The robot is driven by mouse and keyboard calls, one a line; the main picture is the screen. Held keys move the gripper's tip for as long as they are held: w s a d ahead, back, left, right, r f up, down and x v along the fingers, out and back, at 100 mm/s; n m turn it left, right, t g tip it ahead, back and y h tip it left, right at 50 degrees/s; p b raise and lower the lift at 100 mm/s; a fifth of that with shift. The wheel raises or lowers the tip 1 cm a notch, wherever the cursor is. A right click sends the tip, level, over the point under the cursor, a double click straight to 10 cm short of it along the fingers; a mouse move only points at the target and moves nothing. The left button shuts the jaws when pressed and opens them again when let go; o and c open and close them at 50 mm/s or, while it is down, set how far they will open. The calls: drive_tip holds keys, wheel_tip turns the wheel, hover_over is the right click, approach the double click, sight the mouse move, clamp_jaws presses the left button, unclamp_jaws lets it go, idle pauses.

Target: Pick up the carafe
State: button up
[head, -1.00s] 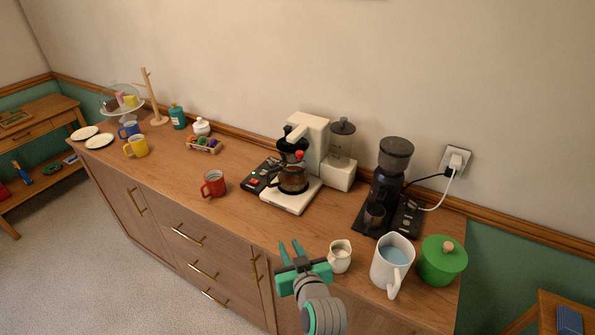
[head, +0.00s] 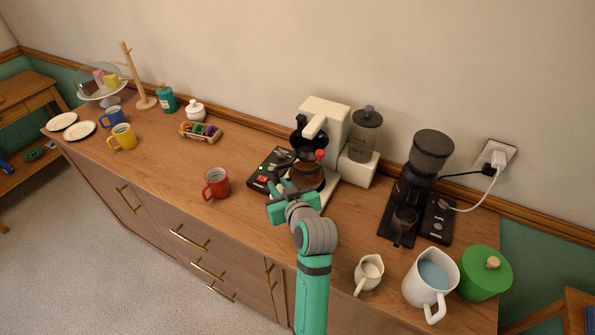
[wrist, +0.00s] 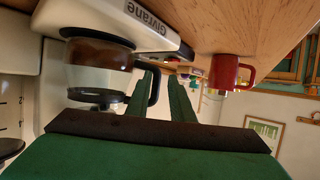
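The carafe, a glass pot with dark contents and a black handle, sits on the coffee machine's base in the head view (head: 308,174).
The white coffee machine (head: 327,125) rises behind the carafe. A red mug (head: 216,184) stands left of my gripper. A grinder (head: 421,170), small creamer jug (head: 369,272), white pitcher (head: 430,278) and green canister (head: 485,272) stand to the right. The counter left of the red mug has free room.

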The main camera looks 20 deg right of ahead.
sight(278, 186)
drive_tip(key=shift+w+d+f, duration=0.35)
drive_tip(key=shift+w+d, duration=0.1)
drive_tip(key=shift+d, duration=0.3)
drive_tip(key=x, duration=0.4)
drive_tip(key=shift+w+a, duration=0.25)
drive_tip(key=shift+w, duration=0.05)
drive_tip(key=shift+c, duration=0.3)
clamp_jaws()
drive_tip(key=shift+d, duration=0.1)
idle(0.3)
